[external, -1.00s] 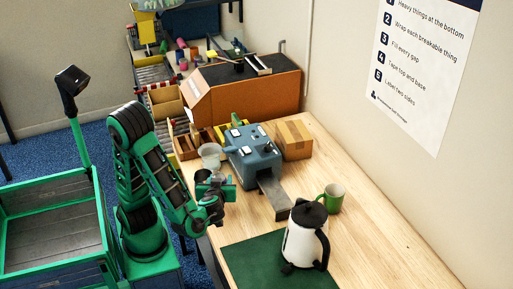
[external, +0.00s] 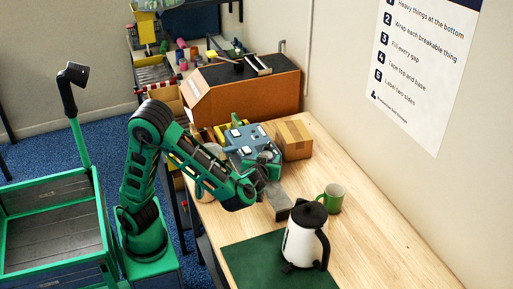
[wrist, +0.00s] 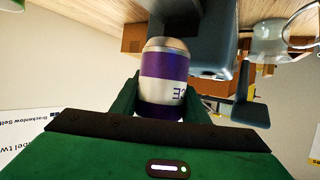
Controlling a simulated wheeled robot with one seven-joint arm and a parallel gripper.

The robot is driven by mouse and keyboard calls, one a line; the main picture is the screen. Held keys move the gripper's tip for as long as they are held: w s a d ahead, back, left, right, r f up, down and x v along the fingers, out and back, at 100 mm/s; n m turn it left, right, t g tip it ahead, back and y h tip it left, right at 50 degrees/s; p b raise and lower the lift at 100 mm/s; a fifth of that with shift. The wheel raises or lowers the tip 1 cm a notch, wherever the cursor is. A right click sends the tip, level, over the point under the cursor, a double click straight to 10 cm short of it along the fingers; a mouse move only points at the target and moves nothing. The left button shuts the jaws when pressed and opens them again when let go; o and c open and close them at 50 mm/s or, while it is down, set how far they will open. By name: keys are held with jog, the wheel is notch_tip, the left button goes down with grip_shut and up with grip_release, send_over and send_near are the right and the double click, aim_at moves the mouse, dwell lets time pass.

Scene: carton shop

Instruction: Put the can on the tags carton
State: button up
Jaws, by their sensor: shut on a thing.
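The can (wrist: 165,78), purple and white with a silvery top, is held between the two fingers of my gripper (wrist: 162,98) in the wrist view. In the external view my gripper (external: 264,176) is in front of the blue-grey machine, above the bench, and the can cannot be made out there. A small brown taped carton (external: 294,140) stands on the bench behind and right of my gripper, apart from it. No tags label can be read on it.
The blue-grey machine (external: 238,143) stands close to my gripper. A green mug (external: 331,198) and a white kettle (external: 303,240) stand to the right and front, the kettle on a green mat (external: 245,262). The bench's right side is clear.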

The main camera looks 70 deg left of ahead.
jog(key=w+a+r, duration=0.4)
jog(key=w+a, duration=0.7)
jog(key=a, duration=0.2)
jog(key=w+a+r+n+g+y, duration=0.1)
jog(key=w+a+r, duration=0.15)
jog(key=a, duration=0.75)
jog(key=w+a+r+n+g, duration=0.1)
jog(key=w+a, duration=0.2)
jog(key=a, duration=0.8)
send_over(296, 125)
notch_tip(296, 125, down, 7)
jog(key=shift+r, duration=0.1)
jog(key=shift+f, duration=2.05)
jog(key=o, duration=1)
jog(key=shift+f, duration=0.1)
jog(key=shift+d, duration=0.1)
